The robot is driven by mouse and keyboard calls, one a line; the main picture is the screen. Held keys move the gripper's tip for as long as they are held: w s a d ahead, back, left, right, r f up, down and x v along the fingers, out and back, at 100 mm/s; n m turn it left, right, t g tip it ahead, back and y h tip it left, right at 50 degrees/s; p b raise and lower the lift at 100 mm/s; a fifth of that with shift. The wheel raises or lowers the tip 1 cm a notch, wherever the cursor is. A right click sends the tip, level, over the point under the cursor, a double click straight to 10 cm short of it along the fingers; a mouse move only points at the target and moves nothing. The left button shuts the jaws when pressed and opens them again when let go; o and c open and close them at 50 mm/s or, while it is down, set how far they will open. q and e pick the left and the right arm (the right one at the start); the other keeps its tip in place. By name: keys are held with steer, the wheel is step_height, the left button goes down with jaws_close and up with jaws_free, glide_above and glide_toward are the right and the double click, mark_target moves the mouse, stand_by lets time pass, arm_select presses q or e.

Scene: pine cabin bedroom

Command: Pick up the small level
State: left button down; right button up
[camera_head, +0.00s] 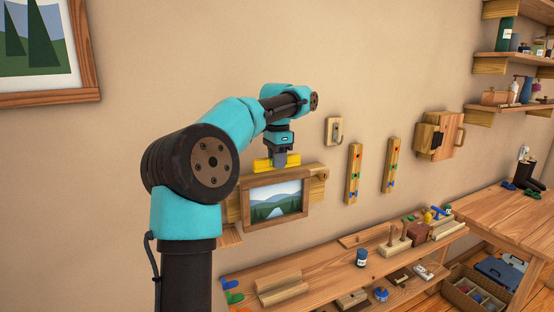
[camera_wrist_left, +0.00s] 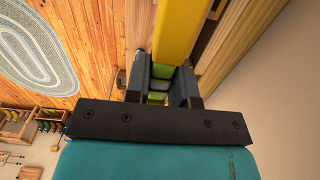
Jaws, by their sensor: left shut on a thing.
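The small level (camera_head: 261,164) is a yellow bar. It lies along the top of a wooden ledge above the framed landscape picture (camera_head: 275,203); I cannot tell whether it touches the ledge. My left gripper (camera_head: 280,160) reaches down from above and is shut on the level near its middle, hiding that part. In the left wrist view the level (camera_wrist_left: 176,32) runs up from between the fingers of the left gripper (camera_wrist_left: 170,85), with a greenish part between them. My right gripper is in neither view.
The wooden ledge (camera_head: 318,172) sticks out from the wall. A hook plate (camera_head: 334,131) and two upright wooden strips (camera_head: 354,174) hang to the right. Below is a long wooden shelf (camera_head: 320,272) with a blue jar (camera_head: 361,257) and several small things.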

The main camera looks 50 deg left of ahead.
arm_select(q)
steer(key=s+d+r, duration=0.1)
steer(key=s+d, duration=0.7)
steer(key=d, duration=0.1)
steer(key=shift+s+d, duration=0.15)
steer(key=shift+d, duration=0.05)
stand_by(0.4)
